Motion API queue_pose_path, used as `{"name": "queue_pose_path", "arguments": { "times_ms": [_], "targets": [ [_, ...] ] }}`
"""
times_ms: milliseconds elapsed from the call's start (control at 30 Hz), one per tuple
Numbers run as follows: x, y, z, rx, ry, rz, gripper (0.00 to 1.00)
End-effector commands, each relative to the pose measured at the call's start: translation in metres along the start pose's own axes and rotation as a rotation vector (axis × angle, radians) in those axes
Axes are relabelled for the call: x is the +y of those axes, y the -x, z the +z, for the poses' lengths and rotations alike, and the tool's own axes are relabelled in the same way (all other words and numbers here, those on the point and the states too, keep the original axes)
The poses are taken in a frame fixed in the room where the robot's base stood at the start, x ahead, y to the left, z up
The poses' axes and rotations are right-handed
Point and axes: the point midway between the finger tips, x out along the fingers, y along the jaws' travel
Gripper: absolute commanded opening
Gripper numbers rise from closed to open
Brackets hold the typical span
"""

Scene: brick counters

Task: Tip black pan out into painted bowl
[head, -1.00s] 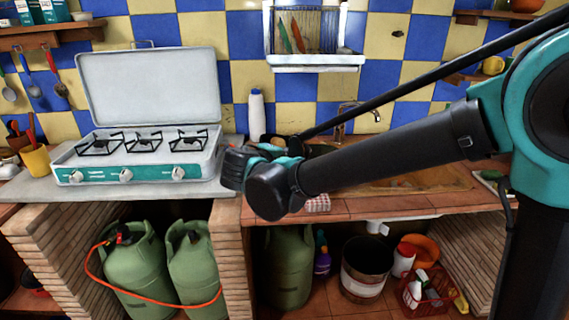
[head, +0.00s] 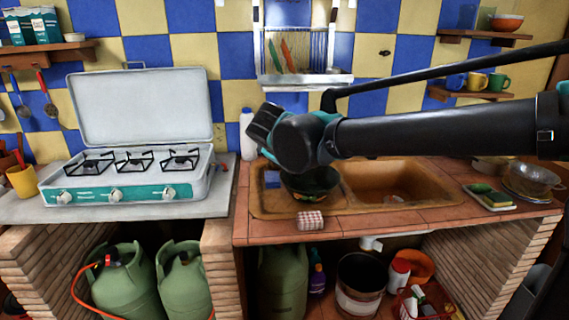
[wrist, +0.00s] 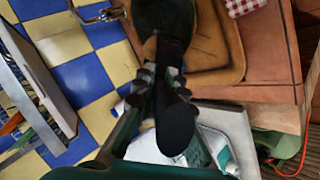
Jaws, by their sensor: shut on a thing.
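My gripper (head: 264,122) is above the left part of the sink in the head view, its fingers hidden behind my arm. In the wrist view my gripper (wrist: 160,88) is shut on the dark handle of the black pan (wrist: 165,14). The pan's round body reaches to the top edge of that view, and I cannot see its contents. The painted bowl (head: 306,195) is in the left sink basin, with green and orange marks on its side. A dark round shape shows at its top; I cannot tell whether that is the bowl's inside or the pan.
A red-checked cloth (head: 311,220) lies at the counter's front edge. A white bottle (head: 247,135) stands behind the sink, and a camping stove (head: 125,180) is at left. A dish rack (head: 300,78) hangs above. The right basin (head: 385,180) has free room.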

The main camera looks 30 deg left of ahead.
Motion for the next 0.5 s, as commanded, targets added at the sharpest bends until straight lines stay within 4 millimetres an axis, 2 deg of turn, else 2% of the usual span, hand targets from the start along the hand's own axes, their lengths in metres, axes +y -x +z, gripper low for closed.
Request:
{"name": "queue_pose_path", "arguments": {
  "times_ms": [500],
  "targets": [
    [0.033,-0.006,0.008,0.021,-0.111,-0.165,0.00]
  ]
}}
